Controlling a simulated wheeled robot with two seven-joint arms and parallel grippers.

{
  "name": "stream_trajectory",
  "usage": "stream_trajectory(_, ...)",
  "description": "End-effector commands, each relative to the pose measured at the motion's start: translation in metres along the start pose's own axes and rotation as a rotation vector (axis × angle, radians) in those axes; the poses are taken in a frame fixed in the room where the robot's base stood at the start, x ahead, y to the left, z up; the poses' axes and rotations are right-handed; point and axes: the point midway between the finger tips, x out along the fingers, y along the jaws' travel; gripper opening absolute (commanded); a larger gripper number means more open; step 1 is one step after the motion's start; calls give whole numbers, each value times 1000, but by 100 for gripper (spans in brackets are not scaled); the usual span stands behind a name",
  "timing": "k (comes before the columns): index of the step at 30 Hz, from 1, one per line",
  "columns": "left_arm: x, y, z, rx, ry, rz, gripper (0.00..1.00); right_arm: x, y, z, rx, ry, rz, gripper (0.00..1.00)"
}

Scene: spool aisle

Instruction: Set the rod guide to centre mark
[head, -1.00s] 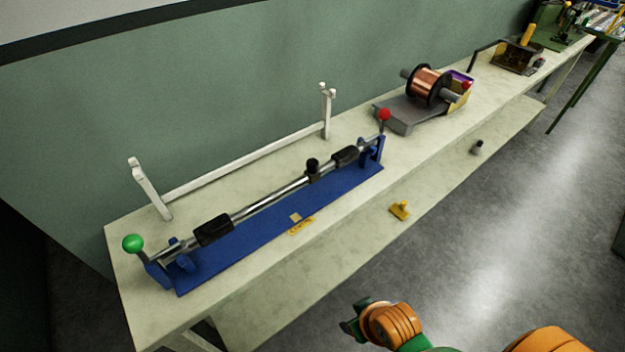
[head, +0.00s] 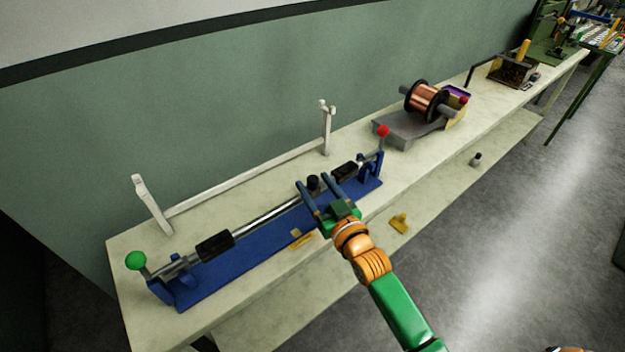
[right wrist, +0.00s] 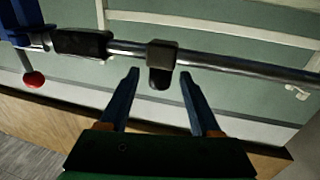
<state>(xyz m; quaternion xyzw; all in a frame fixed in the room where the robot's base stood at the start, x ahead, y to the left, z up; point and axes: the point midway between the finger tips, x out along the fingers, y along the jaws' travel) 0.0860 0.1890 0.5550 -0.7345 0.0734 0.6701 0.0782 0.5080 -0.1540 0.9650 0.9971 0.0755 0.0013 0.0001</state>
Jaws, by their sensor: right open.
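The rod guide (head: 313,182) is a small black block with a knob on the steel rod (head: 262,217), right of the yellow centre mark (head: 301,241) on the blue base (head: 225,270). My right gripper (head: 318,182) is open, with its two blue fingers at either side of the guide in the head view. In the right wrist view the guide (right wrist: 160,62) shows just beyond and between the open fingertips (right wrist: 158,75); I see no contact. The rod also carries two larger black blocks, one left (head: 215,246) and one right (head: 345,171). My left gripper is not in view.
A white stand (head: 245,182) is behind. A copper spool (head: 424,101) on a grey base is to the right. A yellow piece (head: 399,223) lies on the lower shelf.

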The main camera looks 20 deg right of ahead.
Motion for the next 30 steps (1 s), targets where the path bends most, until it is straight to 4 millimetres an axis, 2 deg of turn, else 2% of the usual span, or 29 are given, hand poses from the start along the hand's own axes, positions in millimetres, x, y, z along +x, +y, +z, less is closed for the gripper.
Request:
stream_trajectory(4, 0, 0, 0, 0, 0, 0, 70, 15, 0, 0, 1, -1, -1, 64)
stream_trajectory(12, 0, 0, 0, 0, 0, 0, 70, 18, 0, 1, 0, -3, -1, 64)
stream_trajectory(13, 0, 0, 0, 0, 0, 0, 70, 18, 0, 1, 0, -3, -1, 62)
stream_trajectory(20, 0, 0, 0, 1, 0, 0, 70, 18, 0, 1, 0, -3, 0, 0)
stream_trajectory(30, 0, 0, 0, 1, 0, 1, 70, 18, 0, 1, 0, -3, 0, 0)
